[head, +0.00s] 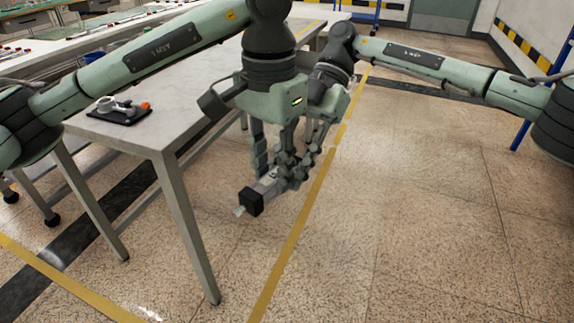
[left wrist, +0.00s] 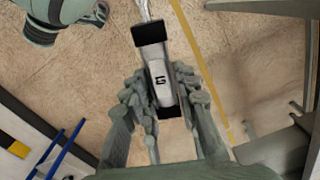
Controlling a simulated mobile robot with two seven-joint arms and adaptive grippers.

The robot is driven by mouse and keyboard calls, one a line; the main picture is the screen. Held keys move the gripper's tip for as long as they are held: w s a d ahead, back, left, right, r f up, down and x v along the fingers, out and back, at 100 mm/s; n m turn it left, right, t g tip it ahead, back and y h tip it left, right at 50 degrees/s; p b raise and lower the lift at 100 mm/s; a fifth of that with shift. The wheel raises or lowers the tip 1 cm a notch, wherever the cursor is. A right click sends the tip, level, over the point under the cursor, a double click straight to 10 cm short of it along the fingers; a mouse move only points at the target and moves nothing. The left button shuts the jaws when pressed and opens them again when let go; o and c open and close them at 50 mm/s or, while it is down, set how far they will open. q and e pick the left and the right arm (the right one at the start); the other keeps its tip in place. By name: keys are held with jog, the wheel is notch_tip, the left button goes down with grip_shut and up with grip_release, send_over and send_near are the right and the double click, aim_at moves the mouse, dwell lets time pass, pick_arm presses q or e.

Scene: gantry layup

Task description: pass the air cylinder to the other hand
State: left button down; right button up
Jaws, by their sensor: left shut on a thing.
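The air cylinder has a silver body (head: 267,184) and a black end block (head: 251,202) with a short pale rod tip. My left gripper (head: 277,176) is shut on its body and holds it in the air beyond the table's edge. In the left wrist view the cylinder (left wrist: 159,72) lies between both fingers, black end and rod pointing away. My right gripper (head: 312,158) hangs just right of the left one, partly hidden behind it.
A grey table (head: 165,134) stands at the left, with a black tray (head: 121,117) holding a white cup and an orange item near its front corner. Another bench with parts is behind. The speckled floor (head: 430,210) at the right is clear.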

pick_arm(q)
jog(key=c, duration=1.1)
grip_release()
jog(key=shift+s+d, duration=0.2)
jog(key=shift+d, duration=0.1)
